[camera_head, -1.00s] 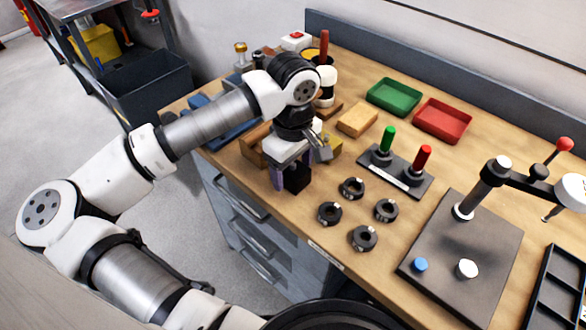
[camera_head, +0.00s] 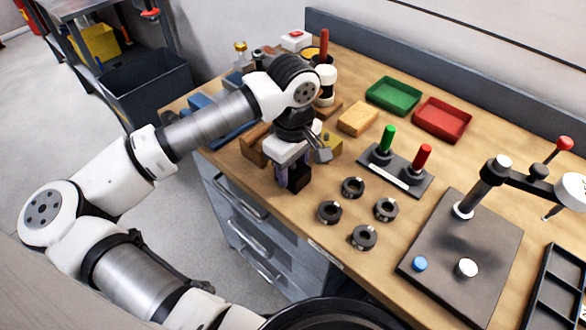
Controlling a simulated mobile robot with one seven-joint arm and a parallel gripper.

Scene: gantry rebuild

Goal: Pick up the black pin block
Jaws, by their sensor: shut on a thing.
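The black pin block (camera_head: 298,181) is a small dark block between the fingers of my gripper (camera_head: 291,180). My gripper points down near the front edge of the wooden workbench, left of the black rings. It is shut on the block. The fingers hide part of the block, and I cannot tell whether its underside touches the bench.
Several black rings (camera_head: 353,187) lie to the right on the bench (camera_head: 440,165). Behind them is a stand with green and red handles (camera_head: 396,172). A tan block (camera_head: 357,119), a green tray (camera_head: 394,96) and a red tray (camera_head: 442,120) are further back. A press (camera_head: 462,245) stands at right.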

